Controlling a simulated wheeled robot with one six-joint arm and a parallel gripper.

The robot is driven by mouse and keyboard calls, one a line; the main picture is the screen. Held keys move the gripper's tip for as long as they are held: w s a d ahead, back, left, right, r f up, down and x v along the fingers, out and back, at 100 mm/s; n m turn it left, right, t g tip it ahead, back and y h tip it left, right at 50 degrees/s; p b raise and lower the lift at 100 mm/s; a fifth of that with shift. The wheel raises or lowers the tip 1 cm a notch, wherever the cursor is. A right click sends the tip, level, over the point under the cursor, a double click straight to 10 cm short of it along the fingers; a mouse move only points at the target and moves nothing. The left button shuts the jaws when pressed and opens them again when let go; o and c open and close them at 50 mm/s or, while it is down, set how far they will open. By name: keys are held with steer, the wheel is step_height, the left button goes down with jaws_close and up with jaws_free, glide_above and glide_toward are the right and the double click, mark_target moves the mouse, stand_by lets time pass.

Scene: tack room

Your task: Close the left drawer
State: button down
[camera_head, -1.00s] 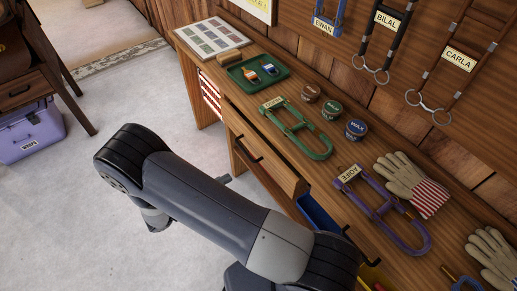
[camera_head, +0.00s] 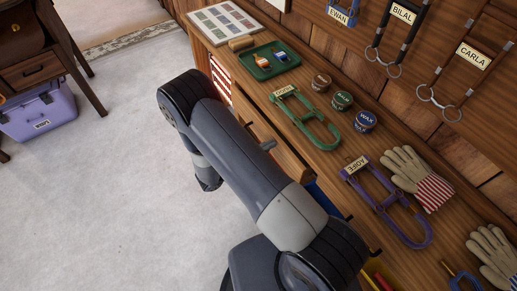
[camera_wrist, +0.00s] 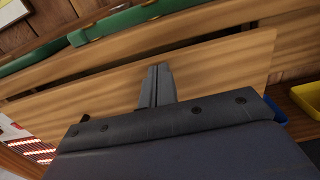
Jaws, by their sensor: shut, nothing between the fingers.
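The left drawer's wooden front (camera_head: 289,157) shows below the counter edge in the head view, partly hidden by my arm. In the wrist view its front (camera_wrist: 215,78) runs across the picture, with a dark handle (camera_wrist: 85,118) at left. The drawer front appears to stand out from the counter edge; how far is hard to tell. My gripper (camera_wrist: 157,72) is shut and empty, its fingertips at the drawer front, near or touching it. Its tip (camera_head: 268,145) also shows beside the drawer in the head view.
The counter carries a green tray (camera_head: 253,66), tins, gloves, a green bridle (camera_head: 310,122) and a purple bridle (camera_head: 401,218). The floor (camera_head: 130,190) at left is clear.

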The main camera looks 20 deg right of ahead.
mark_target(280, 138)
steer(key=shift+d, duration=0.2)
steer(key=b+x, duration=0.1)
steer(key=x, duration=0.5)
steer(key=shift+b, duration=0.4)
steer(key=shift+w+d, duration=0.15)
steer(key=shift+d, duration=0.1)
steer(key=shift+r, duration=0.1)
steer(key=shift+a, duration=0.1)
steer(key=shift+a, duration=0.25)
steer(key=b+v, duration=0.1)
steer(key=v, duration=1.2)
steer(key=shift+s+a, duration=0.2)
steer(key=shift+a, duration=0.1)
steer(key=shift+d, duration=0.15)
steer(key=x, duration=1.3)
steer(key=shift+d+p, duration=0.1)
steer(key=shift+p, duration=0.3)
